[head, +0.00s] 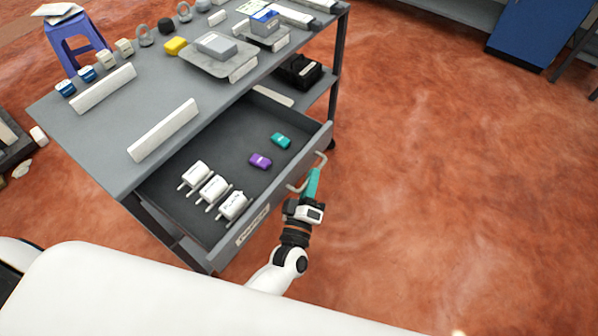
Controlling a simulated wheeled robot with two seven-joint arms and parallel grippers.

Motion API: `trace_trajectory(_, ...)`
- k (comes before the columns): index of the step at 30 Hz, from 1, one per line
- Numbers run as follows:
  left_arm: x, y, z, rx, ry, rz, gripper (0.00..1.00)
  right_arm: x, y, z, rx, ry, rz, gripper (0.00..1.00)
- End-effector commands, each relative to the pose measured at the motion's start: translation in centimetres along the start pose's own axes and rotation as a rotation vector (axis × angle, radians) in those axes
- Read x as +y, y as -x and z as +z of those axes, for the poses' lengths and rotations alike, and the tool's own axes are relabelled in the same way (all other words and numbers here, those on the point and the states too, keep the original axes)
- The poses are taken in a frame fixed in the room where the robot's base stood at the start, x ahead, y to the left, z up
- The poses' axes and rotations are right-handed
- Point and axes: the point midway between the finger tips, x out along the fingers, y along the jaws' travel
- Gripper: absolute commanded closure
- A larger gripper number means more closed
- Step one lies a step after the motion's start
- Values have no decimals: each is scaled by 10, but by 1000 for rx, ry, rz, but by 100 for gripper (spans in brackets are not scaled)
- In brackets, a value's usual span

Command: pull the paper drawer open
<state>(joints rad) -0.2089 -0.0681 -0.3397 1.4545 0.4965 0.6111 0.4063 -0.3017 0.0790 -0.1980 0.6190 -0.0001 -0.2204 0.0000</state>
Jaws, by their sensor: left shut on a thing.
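The drawer (318,141) under the grey worktop is pulled out, with its inside showing. Its front carries a pale label (253,225), too small to read, and a bar handle (321,160). My left gripper (313,180) has teal fingers and is shut on the handle, in front of the drawer. The fingers hide part of the handle. My right gripper is not in view.
The worktop (90,135) holds white strips (164,130), a grey tray (215,60) and several small parts. A lower shelf carries a black item (299,70). A blue stool (75,40) stands at the upper left. The red-brown floor (450,180) right of the drawer is clear.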

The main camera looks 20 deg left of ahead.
Motion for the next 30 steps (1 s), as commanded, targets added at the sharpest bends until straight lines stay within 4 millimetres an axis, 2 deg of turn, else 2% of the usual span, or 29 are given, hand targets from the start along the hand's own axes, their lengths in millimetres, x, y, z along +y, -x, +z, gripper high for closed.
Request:
trace_trajectory(4,-7,6,-12,0,3,4,100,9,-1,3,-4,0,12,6)
trace_trajectory(20,-11,8,-17,-2,2,3,100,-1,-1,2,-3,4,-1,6)
trace_trajectory(21,-11,8,-17,-2,2,3,84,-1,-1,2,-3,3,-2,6)
trace_trajectory(24,-11,8,-17,-2,2,2,68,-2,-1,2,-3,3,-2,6)
trace_trajectory(30,-11,8,-17,-2,2,2,68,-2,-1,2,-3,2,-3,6)
